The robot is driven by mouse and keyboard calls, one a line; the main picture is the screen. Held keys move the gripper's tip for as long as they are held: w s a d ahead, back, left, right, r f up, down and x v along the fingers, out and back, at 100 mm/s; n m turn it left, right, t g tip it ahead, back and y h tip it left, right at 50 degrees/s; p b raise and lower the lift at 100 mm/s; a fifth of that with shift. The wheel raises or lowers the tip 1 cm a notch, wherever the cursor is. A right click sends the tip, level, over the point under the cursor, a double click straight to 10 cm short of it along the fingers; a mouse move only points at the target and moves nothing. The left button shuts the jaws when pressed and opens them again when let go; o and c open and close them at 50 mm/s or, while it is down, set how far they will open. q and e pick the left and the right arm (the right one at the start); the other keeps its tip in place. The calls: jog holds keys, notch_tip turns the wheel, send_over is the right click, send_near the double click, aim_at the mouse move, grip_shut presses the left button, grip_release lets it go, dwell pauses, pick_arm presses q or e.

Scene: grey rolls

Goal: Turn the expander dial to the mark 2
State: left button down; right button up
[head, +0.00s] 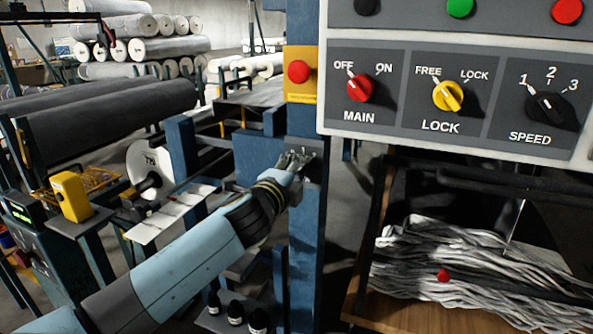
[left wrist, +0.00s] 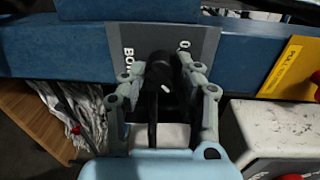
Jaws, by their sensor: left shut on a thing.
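The dial (left wrist: 162,68) is a dark knob on a grey plate (left wrist: 207,42) fixed to a blue post (head: 305,215). The plate shows partly hidden lettering beginning "BO" and a "0"; its other marks are hidden or unreadable. My left gripper (head: 296,160) reaches the plate on the post. In the left wrist view its two fingers (left wrist: 162,74) stand either side of the knob and are shut on it. A small white mark shows on the knob, but I cannot tell which number it points to. In the head view the fingers hide the knob. My right gripper is not in view.
A yellow plate with a red button (head: 298,71) is above the dial on the post. A control panel (head: 455,135) with MAIN, LOCK and SPEED knobs hangs to the right. White strips (head: 470,265) lie below it. Large dark rolls (head: 120,125) are at left.

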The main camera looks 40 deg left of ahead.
pick_arm(q)
jog(key=c, duration=1)
grip_release()
jog(key=shift+o, duration=0.2)
jog(key=shift+s, duration=0.1)
jog(key=f+v, duration=0.1)
jog(key=v, duration=1)
jog(key=shift+s+r, duration=0.4)
jog(key=shift+r, duration=0.1)
jog(key=shift+d, duration=0.1)
